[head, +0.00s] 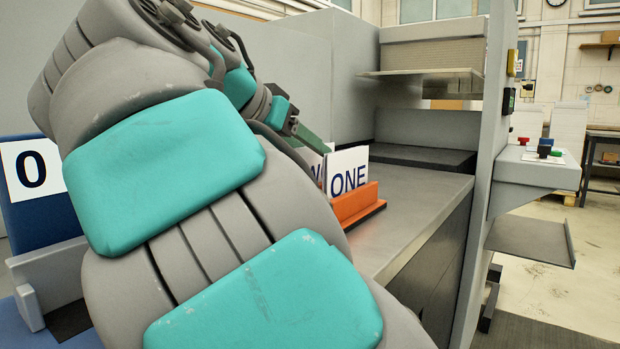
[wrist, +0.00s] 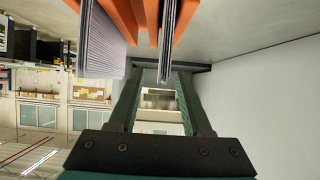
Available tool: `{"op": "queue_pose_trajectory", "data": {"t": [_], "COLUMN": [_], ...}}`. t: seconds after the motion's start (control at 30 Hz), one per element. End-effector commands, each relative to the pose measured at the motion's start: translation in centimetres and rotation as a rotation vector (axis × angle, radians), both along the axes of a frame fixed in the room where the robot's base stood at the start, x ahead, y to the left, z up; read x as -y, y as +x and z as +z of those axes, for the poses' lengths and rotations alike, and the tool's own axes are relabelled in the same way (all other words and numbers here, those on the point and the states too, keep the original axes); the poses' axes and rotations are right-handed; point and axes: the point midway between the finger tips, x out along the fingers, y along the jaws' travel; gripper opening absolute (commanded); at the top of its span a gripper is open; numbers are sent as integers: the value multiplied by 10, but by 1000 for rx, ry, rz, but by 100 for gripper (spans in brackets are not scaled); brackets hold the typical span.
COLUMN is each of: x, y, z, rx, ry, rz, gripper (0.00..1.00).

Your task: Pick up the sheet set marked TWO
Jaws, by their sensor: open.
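The sheet set marked TWO (head: 315,167) stands upright in an orange rack (head: 357,206) on the grey table. Only part of its lettering shows; the set marked ONE (head: 348,171) and my arm cover the rest. A thicker set (wrist: 101,45) stands to the left. Contact cannot be told.
A grey machine wall (head: 352,70) rises behind the table, and an upright panel (head: 495,130) stands at right. A blue holder marked 0 (head: 30,215) is at far left. The grey tabletop (head: 415,200) right of the rack is clear.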

Motion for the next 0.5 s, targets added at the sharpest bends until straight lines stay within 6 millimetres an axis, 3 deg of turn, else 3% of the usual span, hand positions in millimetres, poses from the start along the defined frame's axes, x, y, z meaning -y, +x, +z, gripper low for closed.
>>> {"op": "queue_pose_trajectory", "data": {"t": [0.33, 0.5], "x": [21, 26], "y": [32, 37], "z": [-19, -21], "rx": [-1, 0], "ry": [-1, 0], "rz": [0, 0], "gripper": [49, 49]}}
